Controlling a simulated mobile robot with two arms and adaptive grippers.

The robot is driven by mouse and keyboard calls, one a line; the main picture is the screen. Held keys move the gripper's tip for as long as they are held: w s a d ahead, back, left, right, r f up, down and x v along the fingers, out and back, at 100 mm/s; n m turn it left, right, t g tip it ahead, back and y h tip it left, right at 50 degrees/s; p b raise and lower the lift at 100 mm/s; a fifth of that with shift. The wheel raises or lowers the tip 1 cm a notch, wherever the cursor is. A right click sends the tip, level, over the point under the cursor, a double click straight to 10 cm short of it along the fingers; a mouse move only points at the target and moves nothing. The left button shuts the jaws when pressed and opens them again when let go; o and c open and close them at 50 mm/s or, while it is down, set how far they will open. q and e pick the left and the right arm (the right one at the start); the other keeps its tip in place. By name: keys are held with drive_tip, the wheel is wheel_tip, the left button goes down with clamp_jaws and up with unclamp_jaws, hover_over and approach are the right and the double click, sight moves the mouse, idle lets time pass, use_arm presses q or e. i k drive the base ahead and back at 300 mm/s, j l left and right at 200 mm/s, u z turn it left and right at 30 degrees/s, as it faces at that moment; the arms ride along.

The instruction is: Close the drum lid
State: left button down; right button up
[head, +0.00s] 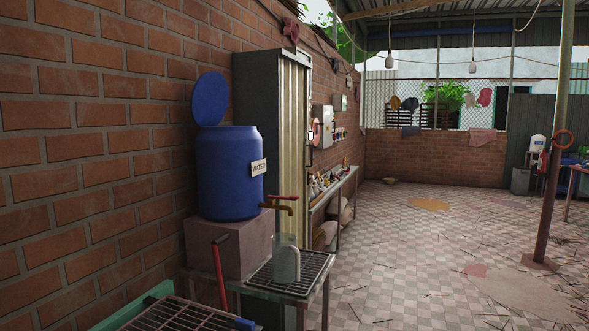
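The blue drum (225,178) stands upright on a square block against the brick wall, left of the middle of the head view. A white label reading "WATER" (259,167) is on its side. Its round blue lid (210,99) is open, standing up nearly vertical at the drum's rear left rim. A brass tap with a red handle (285,201) sticks out at the drum's lower right. Neither of my grippers shows in the head view.
The block (226,246) carries the drum. A light jug (286,264) stands on a metal rack under the tap. A red-topped bar (218,262) rises in front. A tall grey cabinet (271,108) stands just behind. The tiled floor (400,250) to the right is mostly open.

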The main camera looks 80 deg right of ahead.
sight(209, 97)
drive_tip(key=z, duration=2.25)
drive_tip(key=i+l, duration=0.35)
drive_tip(key=l, duration=0.15)
drive_tip(key=i+l+u, duration=0.1)
drive_tip(key=i+l, duration=0.6)
drive_tip(key=l, duration=0.25)
drive_tip(key=i+l+u, duration=0.1)
drive_tip(key=i+l, duration=0.25)
drive_tip(key=l, duration=0.15)
